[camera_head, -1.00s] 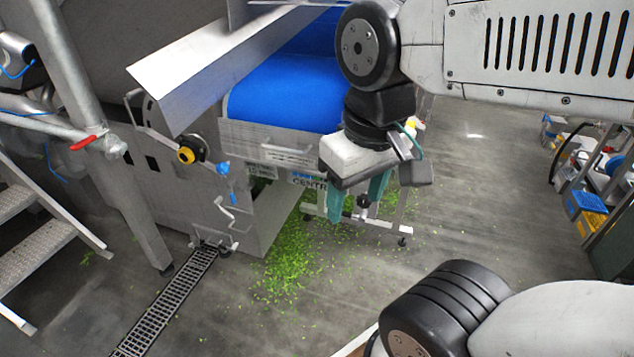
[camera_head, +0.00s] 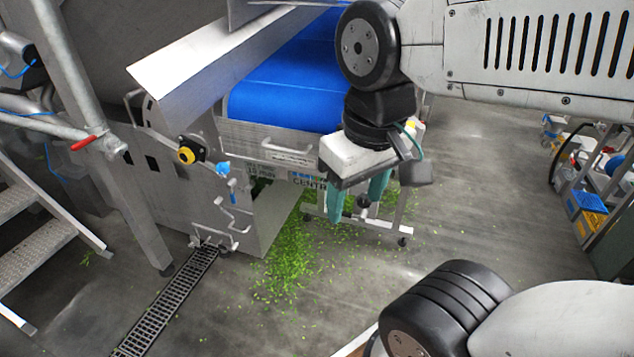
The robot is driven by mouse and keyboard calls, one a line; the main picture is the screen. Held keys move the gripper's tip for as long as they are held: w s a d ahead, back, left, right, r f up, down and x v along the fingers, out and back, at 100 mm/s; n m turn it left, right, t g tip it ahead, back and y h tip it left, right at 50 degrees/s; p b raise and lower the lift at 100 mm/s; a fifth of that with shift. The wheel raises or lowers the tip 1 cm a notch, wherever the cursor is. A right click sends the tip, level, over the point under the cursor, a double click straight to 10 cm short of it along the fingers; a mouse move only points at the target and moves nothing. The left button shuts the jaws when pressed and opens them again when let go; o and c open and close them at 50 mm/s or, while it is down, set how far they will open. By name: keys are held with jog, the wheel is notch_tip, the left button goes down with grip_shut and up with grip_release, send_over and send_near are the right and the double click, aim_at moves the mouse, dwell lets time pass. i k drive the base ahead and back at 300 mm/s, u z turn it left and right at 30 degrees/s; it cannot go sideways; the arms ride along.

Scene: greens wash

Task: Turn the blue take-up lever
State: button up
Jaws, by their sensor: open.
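The blue take-up lever (camera_head: 224,169) sits on the side plate of the conveyor (camera_head: 278,131), left of the picture's middle. It is small, with a blue knob at its upper end and a blue part hanging below. My gripper (camera_head: 360,206) hangs to the right of the lever, in front of the conveyor's end, with its two green fingers pointing down. The fingers are apart with nothing between them. The gripper is well clear of the lever and not touching it.
A yellow and black knob (camera_head: 186,155) is left of the lever, and a metal crank (camera_head: 233,215) is below it. Chopped greens (camera_head: 288,255) litter the floor. A floor drain (camera_head: 165,303) and metal steps (camera_head: 35,255) are at left. A cluttered cart stands at right.

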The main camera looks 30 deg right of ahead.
aim_at(232, 181)
jog(key=z, duration=0.4)
jog(key=k, duration=0.5)
jog(key=u, duration=1.9)
jog(key=i, duration=1.2)
jog(key=z, duration=2.1)
